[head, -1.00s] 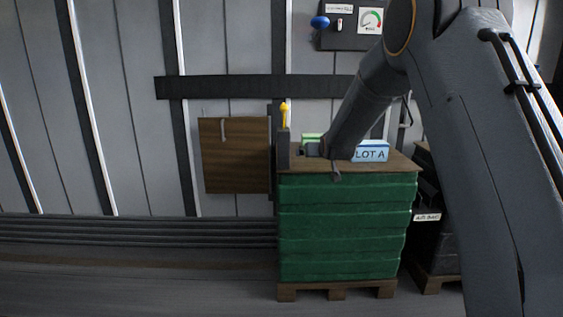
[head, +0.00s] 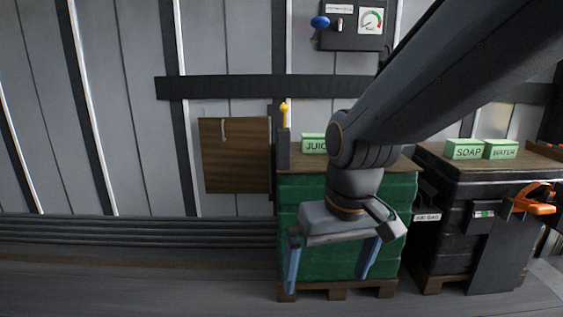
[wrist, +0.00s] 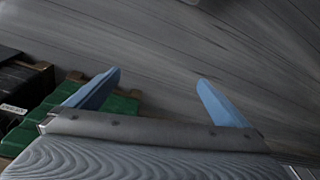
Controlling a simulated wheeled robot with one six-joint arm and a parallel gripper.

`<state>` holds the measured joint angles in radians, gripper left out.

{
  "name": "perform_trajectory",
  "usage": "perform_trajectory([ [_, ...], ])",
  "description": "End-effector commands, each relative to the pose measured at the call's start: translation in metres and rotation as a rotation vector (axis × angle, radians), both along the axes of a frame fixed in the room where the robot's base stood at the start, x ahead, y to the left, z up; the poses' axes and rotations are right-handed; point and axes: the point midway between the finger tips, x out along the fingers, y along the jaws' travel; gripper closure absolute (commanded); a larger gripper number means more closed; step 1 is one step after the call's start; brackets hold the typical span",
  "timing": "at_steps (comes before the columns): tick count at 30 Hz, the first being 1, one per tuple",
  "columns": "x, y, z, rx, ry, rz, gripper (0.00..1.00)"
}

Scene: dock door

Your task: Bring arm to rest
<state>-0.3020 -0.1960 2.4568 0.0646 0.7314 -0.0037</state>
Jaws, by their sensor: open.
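My gripper (head: 328,262) is in front of the green stack (head: 315,215) in the head view, pointing down. Its two blue fingers are spread wide with nothing between them. In the wrist view, my gripper (wrist: 160,92) is also open and empty, with bare floor beyond the fingertips. My arm crosses the upper right of the head view and hides part of the stack's wooden top and whatever stands behind it.
A green JUICE box (head: 314,143) stands on the stack. SOAP (head: 464,149) and WATER (head: 501,149) boxes stand on a black stack (head: 436,200) at right, near an orange tool (head: 535,205). A wooden panel (head: 235,155) hangs left. Floor at left is clear.

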Motion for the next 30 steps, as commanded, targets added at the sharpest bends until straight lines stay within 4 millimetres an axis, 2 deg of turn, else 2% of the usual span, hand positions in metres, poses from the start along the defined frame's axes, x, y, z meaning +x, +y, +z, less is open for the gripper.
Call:
perform_trajectory([
  [3,-0.036,-0.005,-0.003,-0.013,0.056,0.015,0.00],
  [8,-0.080,-0.012,-0.008,-0.030,0.131,0.034,0.00],
  [20,-0.074,-0.031,0.022,-0.040,0.133,-0.036,0.00],
  [30,-0.073,-0.065,0.066,-0.052,0.137,-0.141,0.00],
])
